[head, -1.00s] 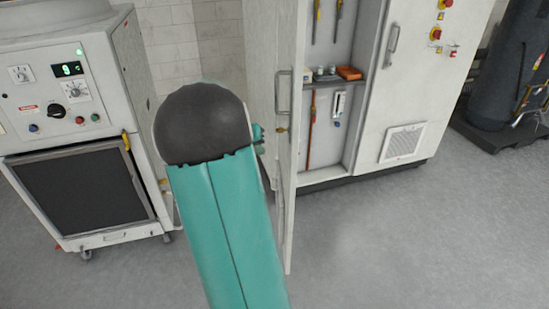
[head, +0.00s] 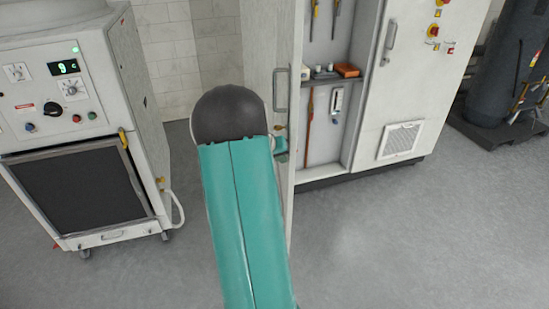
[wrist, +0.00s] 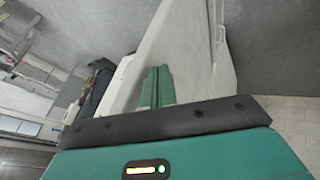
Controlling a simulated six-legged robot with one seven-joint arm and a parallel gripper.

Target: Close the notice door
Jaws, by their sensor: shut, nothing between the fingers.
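The notice door (head: 292,190) is the white door of the tall cabinet. It stands wide open, seen nearly edge-on in the head view, with a grey bar handle (head: 280,91) on its left side. In the wrist view the door shows as a tilted white panel (wrist: 188,50). My gripper (wrist: 157,76) appears there as two teal fingers side by side, shut and empty, close to the panel. I cannot tell whether they touch it. In the head view my arm hides most of the gripper; a small teal part shows beside the door.
The cabinet's open bay (head: 329,110) holds tools and a shelf. Its right-hand door (head: 402,100) is closed. A white machine (head: 70,110) with a dark front panel stands at the left. A dark tank (head: 500,65) stands at the far right. The grey floor (head: 400,245) before the cabinet is clear.

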